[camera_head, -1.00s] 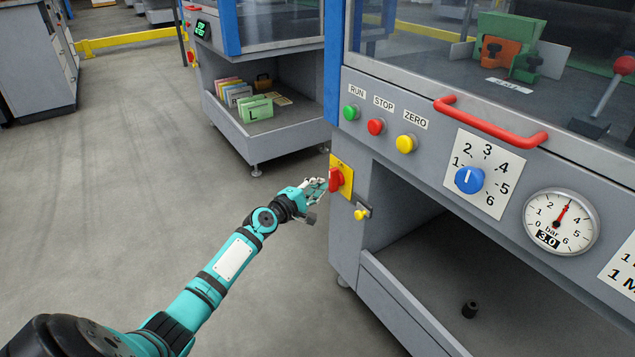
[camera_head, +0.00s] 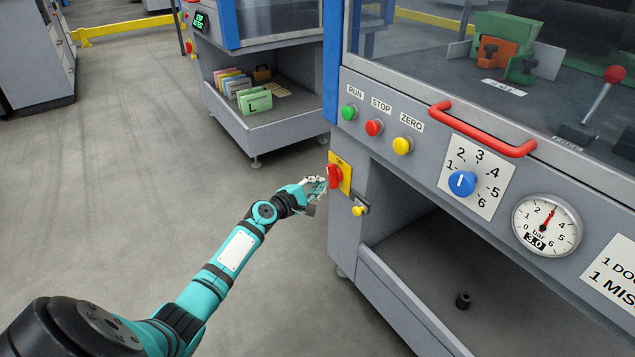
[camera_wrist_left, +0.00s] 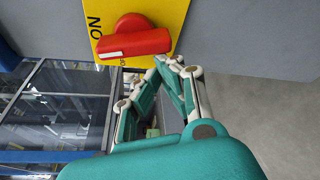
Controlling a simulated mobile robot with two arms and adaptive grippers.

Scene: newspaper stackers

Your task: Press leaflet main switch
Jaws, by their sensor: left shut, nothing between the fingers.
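The main switch is a red knob (camera_head: 334,177) on a yellow plate (camera_head: 345,168) at the front corner of the grey machine. In the left wrist view the red knob (camera_wrist_left: 135,42) and the yellow plate (camera_wrist_left: 172,16) fill the upper middle, with "ON" lettering sideways at the plate's left. My left gripper (camera_head: 322,183) is shut and empty, its fingertips close to the knob's left side. In the left wrist view the fingertips of my left gripper (camera_wrist_left: 172,64) lie just below the knob's right end. I cannot tell whether they touch it. My right gripper is not in view.
A yellow knob (camera_head: 358,210) sticks out just below the switch. Green, red and yellow buttons (camera_head: 374,127), a red handle (camera_head: 482,130), a blue dial (camera_head: 462,183) and a gauge (camera_head: 547,225) line the panel. The floor (camera_head: 150,170) left of the machine is clear.

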